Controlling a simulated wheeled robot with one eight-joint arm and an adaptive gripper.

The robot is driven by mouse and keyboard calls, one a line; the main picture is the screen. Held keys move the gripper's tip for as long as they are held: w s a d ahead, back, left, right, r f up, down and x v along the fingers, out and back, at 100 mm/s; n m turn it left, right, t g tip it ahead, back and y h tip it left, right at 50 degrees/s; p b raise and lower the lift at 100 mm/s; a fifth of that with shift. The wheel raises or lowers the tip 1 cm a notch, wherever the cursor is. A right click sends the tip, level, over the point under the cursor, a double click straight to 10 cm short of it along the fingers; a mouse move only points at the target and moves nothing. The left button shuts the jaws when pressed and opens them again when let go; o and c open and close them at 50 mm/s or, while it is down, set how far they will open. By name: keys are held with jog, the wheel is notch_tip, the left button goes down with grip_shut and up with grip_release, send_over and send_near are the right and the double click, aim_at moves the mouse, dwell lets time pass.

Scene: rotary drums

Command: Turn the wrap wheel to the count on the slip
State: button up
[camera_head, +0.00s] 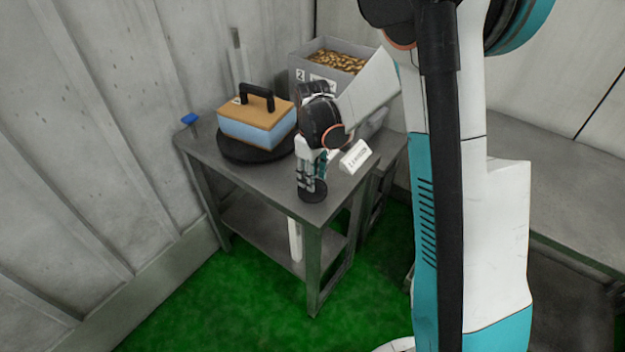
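A black round turntable (236,152) lies on the grey metal table (262,183). It carries a box (252,128) with a tan top, a pale blue side and a black handle. A small black round piece (313,194) is at the table's front corner; I cannot tell which round part is the wrap wheel. My gripper (312,185) points down right over the small round piece, apparently at or touching it. The fingers hide much of it, and whether they grip it is unclear. A white slip (355,156) stands to the right of my gripper; its print is too small to read surely.
A grey bin (303,70) marked 2, full of brass-coloured pieces, stands behind, partly hidden by my arm. A blue piece (190,119) sits at the table's left corner. Corrugated walls (90,120) close in the left and back. Green floor (215,315) is open in front.

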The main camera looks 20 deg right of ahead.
notch_tip(320, 180, up, 10)
jog(key=shift+f, duration=0.2)
dwell(0.4)
